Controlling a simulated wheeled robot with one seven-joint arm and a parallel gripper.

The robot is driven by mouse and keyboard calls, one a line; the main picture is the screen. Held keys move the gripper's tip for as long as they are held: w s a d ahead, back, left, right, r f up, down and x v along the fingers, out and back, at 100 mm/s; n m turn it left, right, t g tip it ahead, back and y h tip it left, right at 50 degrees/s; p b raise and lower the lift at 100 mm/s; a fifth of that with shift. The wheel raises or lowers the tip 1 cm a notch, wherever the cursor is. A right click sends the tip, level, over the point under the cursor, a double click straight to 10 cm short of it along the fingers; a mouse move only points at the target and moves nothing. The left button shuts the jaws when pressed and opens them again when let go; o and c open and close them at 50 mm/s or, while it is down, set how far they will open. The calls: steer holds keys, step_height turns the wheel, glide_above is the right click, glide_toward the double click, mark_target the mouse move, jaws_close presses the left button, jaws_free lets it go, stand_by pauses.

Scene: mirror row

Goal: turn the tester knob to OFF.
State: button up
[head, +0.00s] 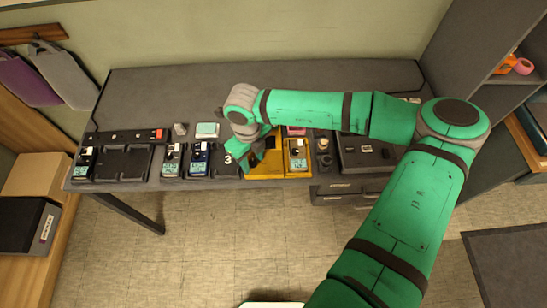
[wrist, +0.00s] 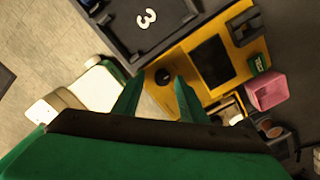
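The yellow tester (head: 265,170) sits on the dark bench, partly hidden by my arm in the head view. In the wrist view the yellow panel (wrist: 193,42) has a dark rectangular screen (wrist: 213,61). A small round black knob (wrist: 163,77) is beside the screen. My gripper (wrist: 157,93) is open and empty, with its two green fingers apart and pointing toward the knob. The knob appears just beyond the fingertips, roughly between them; I see no contact. The knob's pointer and markings are too small to read. In the head view my gripper (head: 248,162) is over the tester's left part.
A black tray marked 3 (wrist: 147,20) adjoins the tester. Pedal-like boxes (head: 199,158) stand to the left along the bench, and a yellow unit (head: 297,155) is to the right.

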mark_target(255, 162)
steer(key=shift+a+r, duration=0.1)
steer(key=shift+r, duration=0.2)
step_height(255, 162, up, 10)
steer(key=shift+w+d, duration=0.25)
steer(key=shift+d, duration=0.2)
steer(key=shift+d, duration=0.1)
